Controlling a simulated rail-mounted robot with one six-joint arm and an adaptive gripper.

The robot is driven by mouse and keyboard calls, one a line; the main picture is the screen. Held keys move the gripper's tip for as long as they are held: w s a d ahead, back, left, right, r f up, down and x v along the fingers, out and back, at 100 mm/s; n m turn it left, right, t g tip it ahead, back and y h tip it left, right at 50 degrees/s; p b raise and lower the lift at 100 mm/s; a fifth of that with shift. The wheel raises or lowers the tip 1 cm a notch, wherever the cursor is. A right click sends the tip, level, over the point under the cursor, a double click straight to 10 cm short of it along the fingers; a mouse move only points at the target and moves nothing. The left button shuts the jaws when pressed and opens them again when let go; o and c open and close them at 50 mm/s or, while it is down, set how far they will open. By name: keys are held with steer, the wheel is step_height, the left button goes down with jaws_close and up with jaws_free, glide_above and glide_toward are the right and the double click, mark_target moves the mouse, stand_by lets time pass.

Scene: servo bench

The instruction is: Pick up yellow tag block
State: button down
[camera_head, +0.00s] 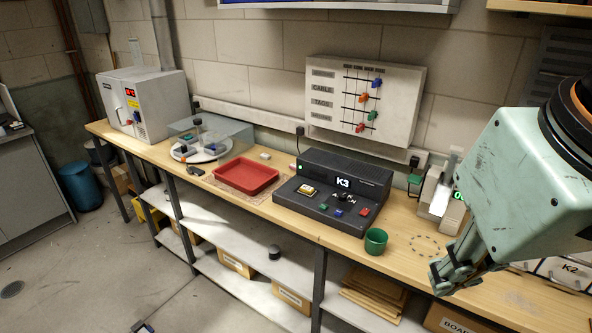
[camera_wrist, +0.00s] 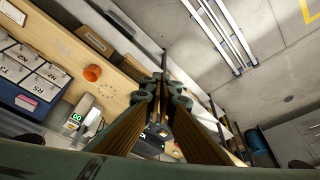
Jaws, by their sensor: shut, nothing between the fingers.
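A small yellow-topped block (camera_head: 307,191) sits on the left part of the dark K3 console (camera_head: 318,207); I cannot tell whether it is a loose tag block or a fixed part. No other clearly yellow block shows. My gripper (camera_head: 447,285) hangs at the right in the head view, over the front of the bench and well right of the console. Its fingers are together with nothing between them. In the wrist view the gripper (camera_wrist: 164,84) points past the bench edge, and the yellow-topped block cannot be made out.
A green cup (camera_head: 376,241) stands between the console and my gripper. A red tray (camera_head: 246,175) lies left of the console. A tag board (camera_head: 364,103) with coloured pieces hangs behind. An orange cup (camera_wrist: 92,73) shows in the wrist view. A shelf (camera_head: 262,288) runs below the bench.

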stand_by(0.3)
steer(key=c, duration=2.3)
jaws_free()
